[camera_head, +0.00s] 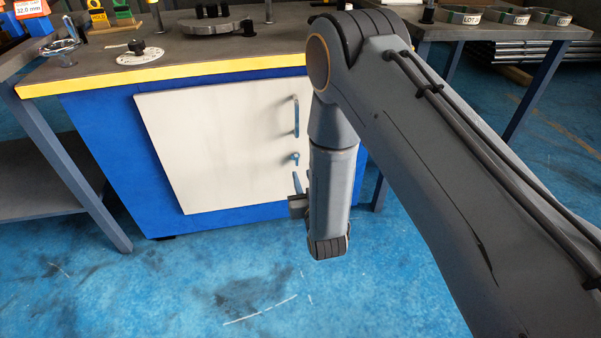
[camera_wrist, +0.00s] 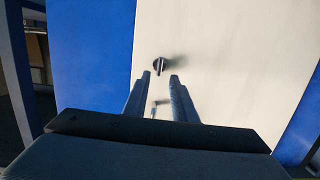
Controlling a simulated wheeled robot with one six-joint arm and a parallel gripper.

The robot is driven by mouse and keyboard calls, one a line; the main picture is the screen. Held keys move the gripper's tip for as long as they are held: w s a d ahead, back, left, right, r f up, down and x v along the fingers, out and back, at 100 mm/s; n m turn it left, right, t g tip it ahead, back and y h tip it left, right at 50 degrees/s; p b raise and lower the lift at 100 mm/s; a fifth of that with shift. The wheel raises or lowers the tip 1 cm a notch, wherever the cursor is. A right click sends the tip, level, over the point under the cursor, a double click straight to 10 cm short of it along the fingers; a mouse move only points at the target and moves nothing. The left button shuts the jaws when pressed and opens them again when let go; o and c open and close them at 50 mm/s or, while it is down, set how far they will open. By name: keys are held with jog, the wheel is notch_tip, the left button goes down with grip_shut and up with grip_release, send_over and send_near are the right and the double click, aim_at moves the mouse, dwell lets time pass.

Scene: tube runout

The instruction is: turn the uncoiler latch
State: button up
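The uncoiler latch (camera_head: 295,158) is a small dark turn-knob on the white cabinet door (camera_head: 225,140), below the bar handle (camera_head: 297,115). In the wrist view the latch (camera_wrist: 159,65) lies just beyond my fingertips, roughly centred between them. My gripper (camera_wrist: 160,77) is open, its two fingers apart with nothing held. In the head view my gripper (camera_head: 297,178) shows just below the latch, partly hidden by my wrist. I cannot tell the exact gap between fingertips and latch. Part of the handle (camera_wrist: 154,108) shows between the fingers in the wrist view.
Tables stand on both sides; the right one holds rings labelled LOT (camera_head: 460,15). The blue floor (camera_head: 210,285) in front is clear.

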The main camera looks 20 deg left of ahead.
aim_at(297, 162)
jog(key=b+x, duration=0.5)
jog(key=x, duration=0.2)
jog(key=shift+w+a+f, duration=0.1)
jog(key=shift+w+f, duration=0.05)
jog(key=shift+w, duration=0.1)
jog(key=shift+s+p, duration=0.15)
jog(key=shift+p, duration=0.25)
grip_shut()
